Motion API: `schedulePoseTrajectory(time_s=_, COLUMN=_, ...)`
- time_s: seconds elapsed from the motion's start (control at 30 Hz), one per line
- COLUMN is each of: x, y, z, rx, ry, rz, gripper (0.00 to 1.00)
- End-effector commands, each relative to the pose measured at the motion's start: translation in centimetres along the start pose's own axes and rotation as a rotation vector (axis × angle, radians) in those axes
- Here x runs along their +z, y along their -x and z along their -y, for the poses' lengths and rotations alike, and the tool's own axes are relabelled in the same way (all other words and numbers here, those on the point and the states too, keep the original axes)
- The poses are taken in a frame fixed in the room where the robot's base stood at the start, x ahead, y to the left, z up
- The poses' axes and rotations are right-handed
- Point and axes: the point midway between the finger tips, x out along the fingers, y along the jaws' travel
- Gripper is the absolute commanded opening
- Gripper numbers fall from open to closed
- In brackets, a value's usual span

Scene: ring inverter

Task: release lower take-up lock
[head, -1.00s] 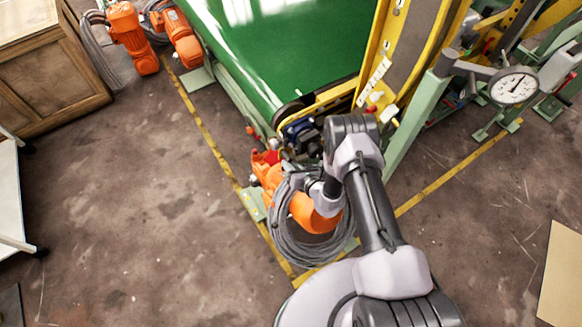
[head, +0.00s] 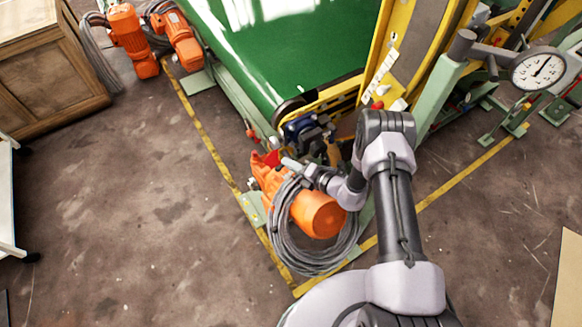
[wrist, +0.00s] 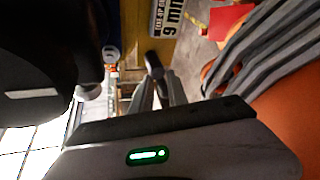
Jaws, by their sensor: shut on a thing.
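In the wrist view my gripper (wrist: 158,82) has its two grey fingers close together. A dark, rounded lever or knob end (wrist: 152,60) shows at their tips, and the fingers are shut on it. I take it for the lower take-up lock; its full shape is hidden. A yellow plate with a black-and-white label (wrist: 169,17) reading about a take-up gap and "9 mm" is just beyond. In the head view my wrist (head: 345,188) is beside the machine's lower corner, above the orange motor (head: 316,214). The fingertips and lock cannot be made out there.
Grey cable coils (head: 285,240) hang around the orange motor, close to my wrist. The green belt (head: 270,50) and yellow frame (head: 384,60) rise behind. A dial gauge (head: 539,70) sits at right.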

Motion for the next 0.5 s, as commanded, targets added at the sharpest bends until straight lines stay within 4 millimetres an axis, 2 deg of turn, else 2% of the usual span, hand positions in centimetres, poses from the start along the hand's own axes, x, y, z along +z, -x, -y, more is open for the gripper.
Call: schedulePoseTrajectory(time_s=0.5, x=0.11, y=-0.05, z=-0.26, rx=0.024, ry=-0.047, rz=-0.010, gripper=0.00)
